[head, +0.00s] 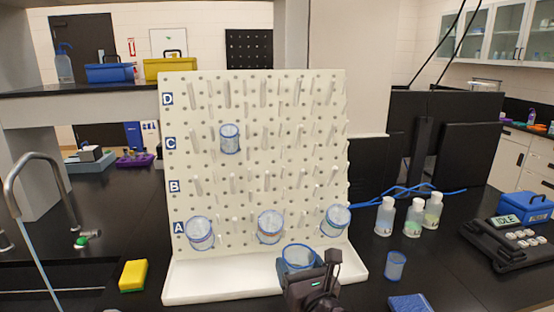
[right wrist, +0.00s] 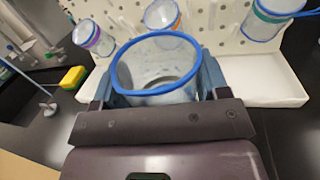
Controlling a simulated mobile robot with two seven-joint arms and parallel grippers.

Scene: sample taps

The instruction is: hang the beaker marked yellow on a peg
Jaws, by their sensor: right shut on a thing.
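My right gripper (head: 308,274) is shut on a clear beaker with a blue rim (head: 298,255), in front of the pegboard's lower edge. In the right wrist view the held beaker (right wrist: 158,65) sits between the two fingers, its open mouth showing; no yellow mark can be made out on it. The white pegboard (head: 200,84) has lettered rows A to D of pegs. Three beakers hang along row A: left (head: 200,234), middle (head: 270,228) and right (head: 335,221). In the right wrist view they carry purple, orange and green bands. Another beaker (head: 229,138) hangs in row C. My left gripper is out of view.
A white drip tray (head: 215,285) runs under the board. A yellow sponge (head: 133,275) and a tap (head: 30,170) are at left. Bottles (head: 414,216), a small blue-rimmed beaker (head: 396,265) and a device reading IDLE (head: 515,235) are at right. Rows B and D look free.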

